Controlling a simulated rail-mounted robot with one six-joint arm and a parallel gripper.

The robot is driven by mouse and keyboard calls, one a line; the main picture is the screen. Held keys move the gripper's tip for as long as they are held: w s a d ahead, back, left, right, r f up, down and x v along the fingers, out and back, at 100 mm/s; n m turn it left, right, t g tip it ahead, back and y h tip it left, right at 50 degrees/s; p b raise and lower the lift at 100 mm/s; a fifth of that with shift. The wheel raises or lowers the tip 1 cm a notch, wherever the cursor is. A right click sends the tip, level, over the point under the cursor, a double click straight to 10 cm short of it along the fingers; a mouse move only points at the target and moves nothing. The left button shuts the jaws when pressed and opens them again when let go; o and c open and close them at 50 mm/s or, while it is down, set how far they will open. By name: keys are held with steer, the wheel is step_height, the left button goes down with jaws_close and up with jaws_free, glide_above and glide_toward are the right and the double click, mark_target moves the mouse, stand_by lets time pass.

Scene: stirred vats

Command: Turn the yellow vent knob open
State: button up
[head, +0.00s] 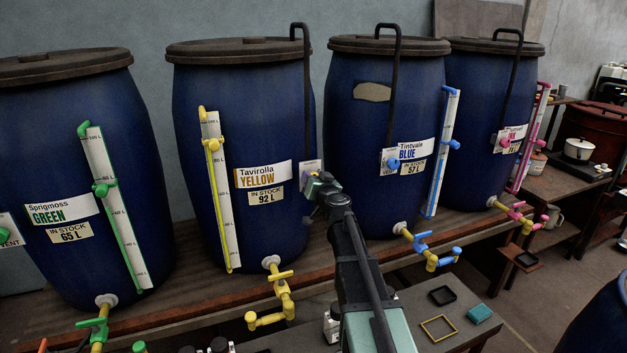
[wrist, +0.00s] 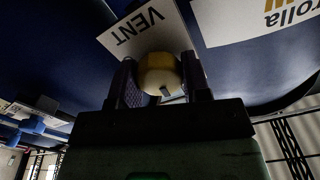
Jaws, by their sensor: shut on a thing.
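The yellow vent knob (wrist: 160,73) shows in the wrist view between the two fingers of my gripper (wrist: 160,82), which is shut on it. A white VENT label (wrist: 141,24) lies just behind the knob and appears upside down. In the head view my gripper (head: 318,184) is at the right side of the blue vat labelled Tavirolla YELLOW (head: 200,125). There the knob is hidden behind my gripper, and part of its white label (head: 311,166) shows above.
The Tintvale BLUE vat (head: 350,160) stands close to the right, with a blue vent knob (head: 393,163). The Sprigmoss GREEN vat (head: 70,140) is at left. Yellow tap (head: 280,290) and blue tap (head: 428,250) stick out below. A low table (head: 420,325) holds small trays.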

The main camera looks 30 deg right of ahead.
steer(key=m, duration=0.8)
steer(key=shift+m, duration=0.3)
steer(key=m, duration=0.4)
steer(key=shift+m, duration=0.3)
steer(key=shift+f+m, duration=0.1)
steer(key=shift+m, duration=1.5)
steer(key=o, duration=0.9)
